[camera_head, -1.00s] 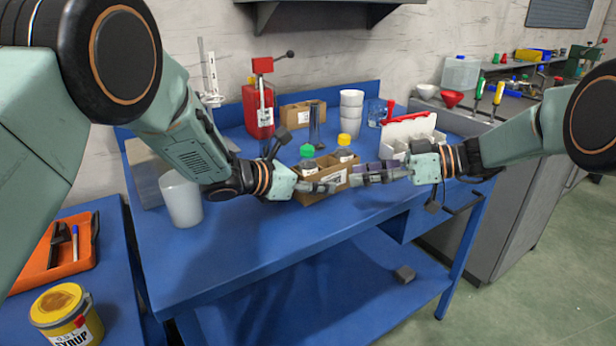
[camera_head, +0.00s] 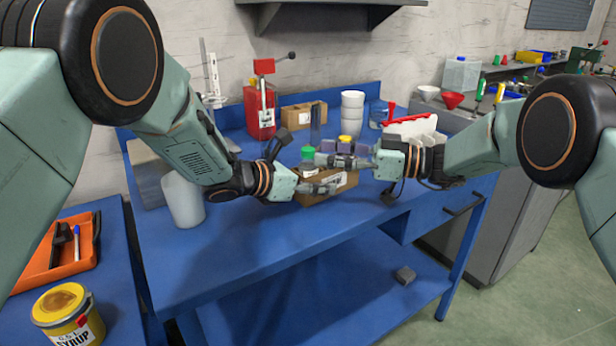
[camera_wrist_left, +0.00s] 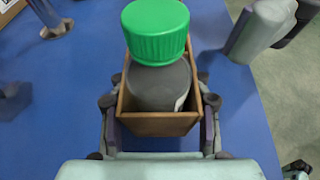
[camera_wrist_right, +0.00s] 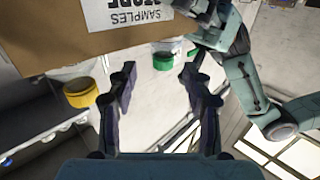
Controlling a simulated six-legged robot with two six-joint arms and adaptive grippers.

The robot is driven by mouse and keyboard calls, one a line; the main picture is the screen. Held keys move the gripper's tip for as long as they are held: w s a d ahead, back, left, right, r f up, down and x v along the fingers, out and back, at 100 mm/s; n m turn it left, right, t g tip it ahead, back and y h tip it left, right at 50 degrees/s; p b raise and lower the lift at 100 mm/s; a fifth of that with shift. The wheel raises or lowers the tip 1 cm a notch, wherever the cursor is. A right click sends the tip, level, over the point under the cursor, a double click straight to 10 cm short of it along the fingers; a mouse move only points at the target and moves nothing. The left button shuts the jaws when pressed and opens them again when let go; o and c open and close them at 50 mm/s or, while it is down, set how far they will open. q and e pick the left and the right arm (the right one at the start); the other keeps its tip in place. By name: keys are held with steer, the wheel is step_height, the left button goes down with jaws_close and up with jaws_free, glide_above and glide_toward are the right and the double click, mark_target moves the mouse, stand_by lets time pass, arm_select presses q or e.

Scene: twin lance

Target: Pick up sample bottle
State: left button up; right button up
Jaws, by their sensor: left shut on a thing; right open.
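A brown carton (camera_head: 322,196) with a "samples" label holds a green-capped bottle (camera_head: 307,153) and a yellow-capped bottle (camera_head: 345,139). My left gripper (camera_head: 322,187) is shut on the carton, its fingers along two sides. In the left wrist view the green-capped bottle (camera_wrist_left: 158,50) stands upright in the carton (camera_wrist_left: 160,124). My right gripper (camera_head: 343,160) is open and empty over the carton, in front of the yellow cap. In the right wrist view the picture is upside down, with the yellow cap (camera_wrist_right: 80,93) left of the fingers and the green cap (camera_wrist_right: 163,62) beyond their gap. The bottle bodies are mostly hidden.
A white cup (camera_head: 184,200) is at the left and a red-and-white rack (camera_head: 410,128) at the right. The front of the blue table (camera_head: 250,245) is clear.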

mark_target(308, 149)
steer(key=a, duration=0.5)
steer(key=shift+w+r, duration=0.15)
steer(key=shift+w, duration=0.05)
steer(key=shift+d, duration=0.1)
steer(key=shift+c, duration=0.4)
jaws_close()
